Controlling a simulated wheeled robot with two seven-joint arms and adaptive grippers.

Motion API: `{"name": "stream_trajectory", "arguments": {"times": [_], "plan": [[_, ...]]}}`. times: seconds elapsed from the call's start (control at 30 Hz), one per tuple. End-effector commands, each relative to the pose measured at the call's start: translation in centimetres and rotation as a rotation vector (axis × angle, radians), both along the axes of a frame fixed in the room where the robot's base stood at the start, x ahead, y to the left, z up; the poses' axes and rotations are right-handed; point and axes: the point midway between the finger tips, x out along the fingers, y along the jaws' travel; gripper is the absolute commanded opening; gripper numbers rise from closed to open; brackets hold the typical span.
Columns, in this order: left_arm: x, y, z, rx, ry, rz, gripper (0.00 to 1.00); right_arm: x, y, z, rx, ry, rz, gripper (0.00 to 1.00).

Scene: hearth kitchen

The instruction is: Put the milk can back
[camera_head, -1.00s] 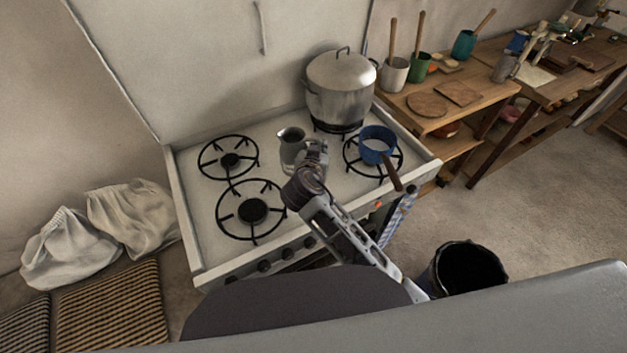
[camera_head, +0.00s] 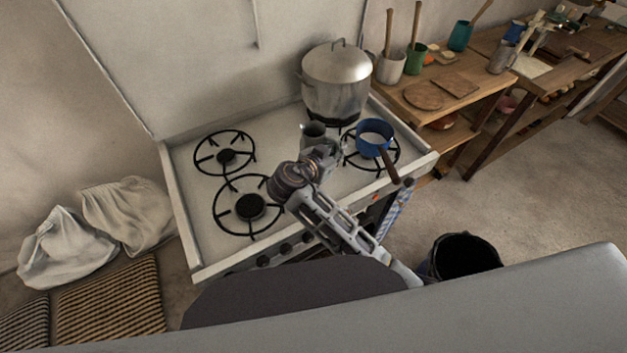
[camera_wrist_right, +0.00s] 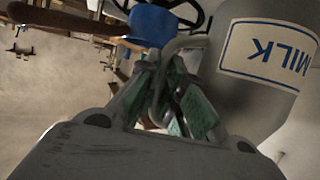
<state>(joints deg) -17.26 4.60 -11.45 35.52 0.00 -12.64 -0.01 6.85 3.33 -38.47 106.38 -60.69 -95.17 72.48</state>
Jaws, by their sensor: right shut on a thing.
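The grey metal milk can (camera_head: 313,131) is above or on the stove's middle, mostly hidden behind my right gripper in the head view. In the right wrist view the can (camera_wrist_right: 230,95) fills the right side, with a blue-edged MILK label (camera_wrist_right: 268,53) that reads upside down. My right gripper (camera_head: 322,158) is shut on the can's looped handle, which passes between its green finger pads (camera_wrist_right: 172,105). I cannot tell whether the can's base touches the stove. My left gripper is not in view.
The white stove (camera_head: 186,220) has black burner grates, with the left pair (camera_head: 223,152) bare. A blue saucepan (camera_head: 375,136) sits close right of the can, its handle toward the front. A large lidded pot (camera_head: 336,85) stands behind. A black bucket (camera_head: 438,262) is on the floor.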

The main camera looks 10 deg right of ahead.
Motion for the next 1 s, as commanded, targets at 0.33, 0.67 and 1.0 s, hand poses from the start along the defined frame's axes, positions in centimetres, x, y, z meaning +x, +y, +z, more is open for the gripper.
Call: {"name": "stream_trajectory", "arguments": {"times": [0.33,0.67,1.0], "plan": [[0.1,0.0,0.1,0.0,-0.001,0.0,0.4,0.0,0.0,-0.6,-0.002,0.0,0.003,0.0],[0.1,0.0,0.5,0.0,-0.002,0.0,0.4,0.0,0.0,-4.1,-0.003,0.0,0.002,0.0],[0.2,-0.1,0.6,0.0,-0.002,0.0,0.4,0.0,0.0,-4.9,0.001,-0.001,0.003,0.0]]}}
